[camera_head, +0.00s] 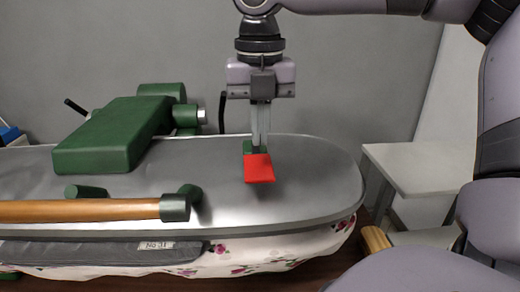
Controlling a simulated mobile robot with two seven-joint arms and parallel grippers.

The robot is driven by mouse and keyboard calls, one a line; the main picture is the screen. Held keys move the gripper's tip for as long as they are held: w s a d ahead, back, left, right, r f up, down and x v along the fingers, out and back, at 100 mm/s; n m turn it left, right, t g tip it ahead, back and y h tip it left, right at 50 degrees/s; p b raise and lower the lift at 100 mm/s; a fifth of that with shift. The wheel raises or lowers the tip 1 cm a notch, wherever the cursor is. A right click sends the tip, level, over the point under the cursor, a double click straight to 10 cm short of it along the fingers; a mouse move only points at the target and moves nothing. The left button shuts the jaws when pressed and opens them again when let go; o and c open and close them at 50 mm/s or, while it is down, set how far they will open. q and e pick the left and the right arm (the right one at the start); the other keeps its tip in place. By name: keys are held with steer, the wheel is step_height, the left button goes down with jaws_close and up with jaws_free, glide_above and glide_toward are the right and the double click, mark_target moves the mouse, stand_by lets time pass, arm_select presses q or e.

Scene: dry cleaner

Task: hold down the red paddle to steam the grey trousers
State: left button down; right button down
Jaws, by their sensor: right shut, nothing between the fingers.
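The red paddle (259,169) sits on a small green mount near the right end of the grey pressing board. My right gripper (260,146) points straight down with its fingers together and empty. Its fingertips are right at the upper edge of the paddle; I cannot tell whether they touch it. A dark grey cloth (90,253) with a "No 31" tag (156,245) lies along the front edge at lower left. It may be the grey trousers, seen only in part. My left gripper is out of view.
The pressing board (310,180) has a flowered cloth (290,256) below its rim. A green press part (110,140) stands on the board's left, with a wooden bar (75,211) in front. A white table (420,168) stands at right. The board around the paddle is clear.

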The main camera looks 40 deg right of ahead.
mark_target(260, 166)
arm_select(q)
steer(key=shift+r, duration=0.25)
arm_select(e)
steer(key=shift+f, duration=2.1)
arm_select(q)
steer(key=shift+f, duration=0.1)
arm_select(e)
steer(key=shift+d+f, duration=0.1)
